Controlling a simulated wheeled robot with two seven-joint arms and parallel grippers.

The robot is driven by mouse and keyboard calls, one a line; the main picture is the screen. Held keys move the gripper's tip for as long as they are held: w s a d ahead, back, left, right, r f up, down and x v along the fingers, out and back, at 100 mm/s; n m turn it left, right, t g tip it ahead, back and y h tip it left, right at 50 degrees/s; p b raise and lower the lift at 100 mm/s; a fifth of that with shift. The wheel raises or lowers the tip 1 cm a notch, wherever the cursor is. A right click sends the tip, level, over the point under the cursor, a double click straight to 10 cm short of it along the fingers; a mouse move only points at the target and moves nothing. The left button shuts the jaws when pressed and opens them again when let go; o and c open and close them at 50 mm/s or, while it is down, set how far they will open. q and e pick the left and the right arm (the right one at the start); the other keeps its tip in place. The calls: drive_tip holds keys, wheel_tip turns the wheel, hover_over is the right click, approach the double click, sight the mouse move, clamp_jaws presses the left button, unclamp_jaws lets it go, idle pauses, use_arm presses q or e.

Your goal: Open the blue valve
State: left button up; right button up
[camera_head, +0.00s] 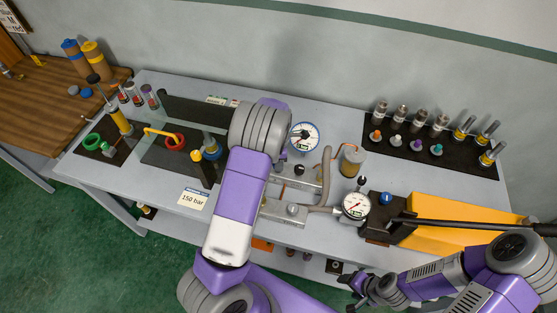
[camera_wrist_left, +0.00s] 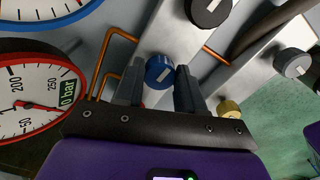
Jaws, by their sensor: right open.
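The blue valve knob (camera_wrist_left: 160,71) sits on a light metal block, between the two dark fingers of my left gripper (camera_wrist_left: 158,88) in the left wrist view. The fingers stand close on either side of the knob, and I cannot tell whether they touch it. In the head view my left wrist covers this gripper and whatever lies beneath it. My right gripper (camera_head: 357,291) is open and empty, low in front of the table's front edge. A red-rimmed gauge (camera_wrist_left: 35,98) beside the blue knob has a display reading 0 bar.
Close to the left gripper are a black knob (camera_wrist_left: 208,10), a grey-topped knob (camera_wrist_left: 292,62), a yellow knob (camera_wrist_left: 230,108) and copper pipes (camera_wrist_left: 101,65). On the table are a white gauge (camera_head: 356,205), a yellow block (camera_head: 450,236) with a black bar, and a tool mat (camera_head: 400,158).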

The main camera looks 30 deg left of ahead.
use_arm(q)
drive_tip(key=o, duration=0.4)
wheel_tip(320, 180, up, 8)
drive_tip(key=shift+f+p, duration=0.2)
drive_tip(key=shift+p, duration=0.1)
idle(0.5)
